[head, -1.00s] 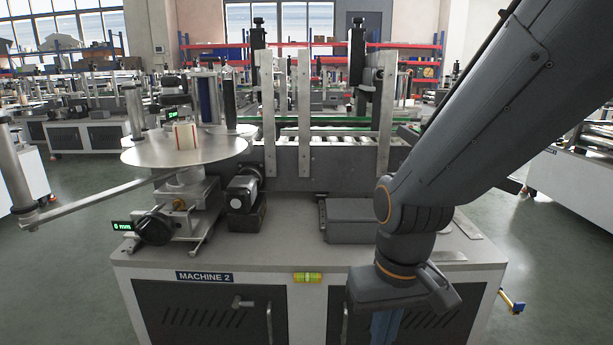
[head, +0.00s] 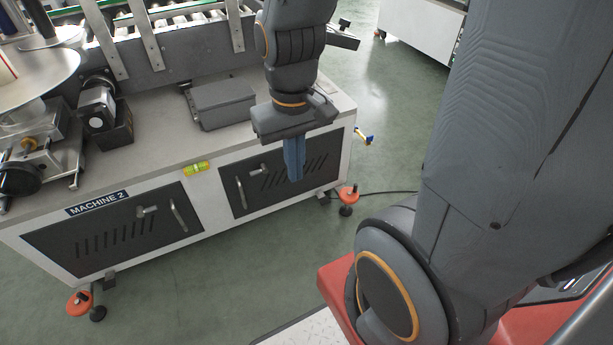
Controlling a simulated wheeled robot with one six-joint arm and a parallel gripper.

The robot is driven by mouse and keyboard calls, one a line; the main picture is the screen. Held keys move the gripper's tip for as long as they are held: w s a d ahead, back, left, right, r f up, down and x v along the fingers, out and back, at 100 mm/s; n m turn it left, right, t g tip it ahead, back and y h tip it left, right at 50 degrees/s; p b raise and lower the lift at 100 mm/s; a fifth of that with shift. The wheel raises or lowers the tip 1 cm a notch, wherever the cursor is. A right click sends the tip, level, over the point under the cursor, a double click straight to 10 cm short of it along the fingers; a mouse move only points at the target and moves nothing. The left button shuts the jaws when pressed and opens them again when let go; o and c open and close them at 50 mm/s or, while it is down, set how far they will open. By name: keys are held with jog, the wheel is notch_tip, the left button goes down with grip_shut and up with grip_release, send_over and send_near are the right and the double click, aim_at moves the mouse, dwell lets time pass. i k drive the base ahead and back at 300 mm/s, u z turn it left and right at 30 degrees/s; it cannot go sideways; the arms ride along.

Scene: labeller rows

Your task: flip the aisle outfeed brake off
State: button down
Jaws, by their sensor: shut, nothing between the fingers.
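A castor with an orange-red pedal (head: 348,194) stands on the floor under the right front corner of MACHINE 2. A second castor with an orange-red pedal (head: 80,302) is under the left front corner. Whether either pedal is up or down is too small to tell. My gripper (head: 294,172) points down in front of the right cabinet door, with its blue fingers shut and empty. It is above and to the left of the right castor in the picture, apart from it.
The MACHINE 2 cabinet (head: 227,218) has two dark doors with protruding handles (head: 178,215). A dark cable (head: 385,192) lies near the right castor. The green floor in front is clear.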

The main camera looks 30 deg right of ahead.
aim_at(323, 199)
jog(key=u, duration=1.45)
jog(key=i, duration=0.6)
jog(key=z, duration=1.65)
